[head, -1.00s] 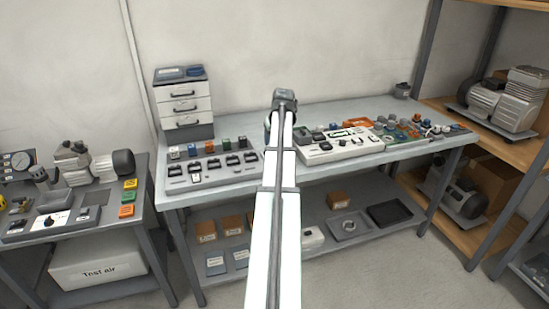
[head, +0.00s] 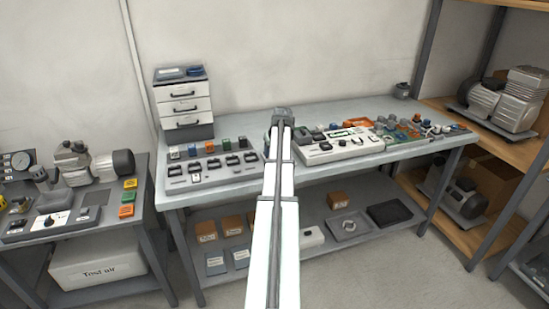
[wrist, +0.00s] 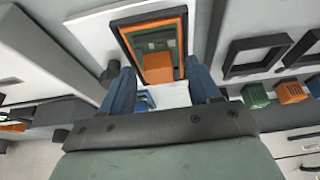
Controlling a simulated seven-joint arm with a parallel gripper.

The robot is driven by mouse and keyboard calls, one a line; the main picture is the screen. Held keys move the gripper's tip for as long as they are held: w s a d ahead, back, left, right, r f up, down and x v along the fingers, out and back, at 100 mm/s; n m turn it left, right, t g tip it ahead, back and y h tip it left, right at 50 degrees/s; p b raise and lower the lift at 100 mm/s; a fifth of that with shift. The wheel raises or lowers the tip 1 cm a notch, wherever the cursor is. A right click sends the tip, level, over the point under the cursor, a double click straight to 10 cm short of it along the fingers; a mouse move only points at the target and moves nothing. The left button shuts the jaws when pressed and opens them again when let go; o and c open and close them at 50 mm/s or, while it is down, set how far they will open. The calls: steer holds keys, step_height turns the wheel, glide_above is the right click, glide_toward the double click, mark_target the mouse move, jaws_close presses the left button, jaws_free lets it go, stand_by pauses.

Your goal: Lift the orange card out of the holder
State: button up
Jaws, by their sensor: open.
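In the head view my gripper (head: 281,116) is over the bench, and my arm hides the card and holder.
A grey tray (head: 210,178) with several black frames and coloured blocks lies left of my gripper. A white device (head: 340,149) stands right of it, with loose parts beyond. A drawer unit (head: 187,108) stands at the back left of the bench (head: 260,118).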

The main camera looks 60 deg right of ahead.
jaws_close()
stand_by(0.6)
steer(key=shift+r, duration=0.15)
